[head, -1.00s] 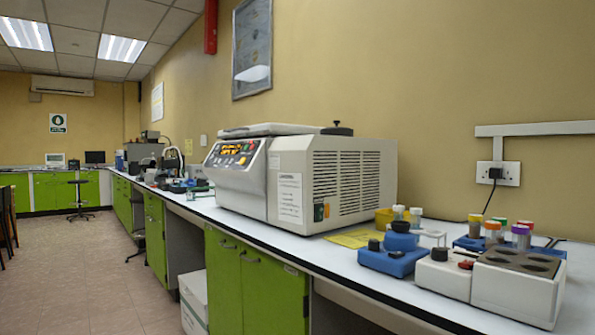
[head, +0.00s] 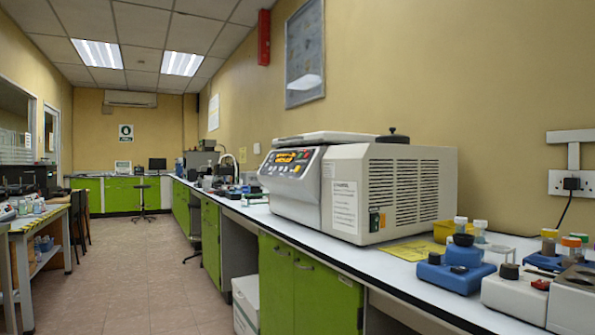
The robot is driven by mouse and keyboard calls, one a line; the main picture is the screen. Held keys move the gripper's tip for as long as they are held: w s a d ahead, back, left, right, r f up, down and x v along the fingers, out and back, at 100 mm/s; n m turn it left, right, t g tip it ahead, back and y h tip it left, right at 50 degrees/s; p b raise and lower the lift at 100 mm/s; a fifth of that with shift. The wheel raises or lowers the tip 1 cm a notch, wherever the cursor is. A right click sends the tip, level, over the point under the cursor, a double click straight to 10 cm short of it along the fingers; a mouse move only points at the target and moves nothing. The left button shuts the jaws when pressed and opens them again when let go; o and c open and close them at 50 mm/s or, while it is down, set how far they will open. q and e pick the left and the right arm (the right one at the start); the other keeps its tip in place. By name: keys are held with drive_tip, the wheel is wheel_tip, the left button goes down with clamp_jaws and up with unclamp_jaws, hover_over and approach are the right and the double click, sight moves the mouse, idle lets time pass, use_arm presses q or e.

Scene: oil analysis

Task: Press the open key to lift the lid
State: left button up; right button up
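A large off-white benchtop machine (head: 365,195) stands on the long white bench. Its sloped front control panel (head: 288,162) faces left and carries a lit orange display and several small coloured buttons. The labels on the keys are too small to read, so I cannot tell which is the open key. The lid (head: 330,137) on top looks lowered onto the housing. A dark knob-like item (head: 392,136) sits on top, behind the lid. Neither of my grippers is in view.
Blue and white mixers (head: 455,272), a yellow container (head: 447,231) and capped tubes (head: 480,231) stand right of the machine. Green cupboards (head: 308,290) front the bench. The floor aisle (head: 150,275) is clear. A second bench (head: 40,225) is on the left.

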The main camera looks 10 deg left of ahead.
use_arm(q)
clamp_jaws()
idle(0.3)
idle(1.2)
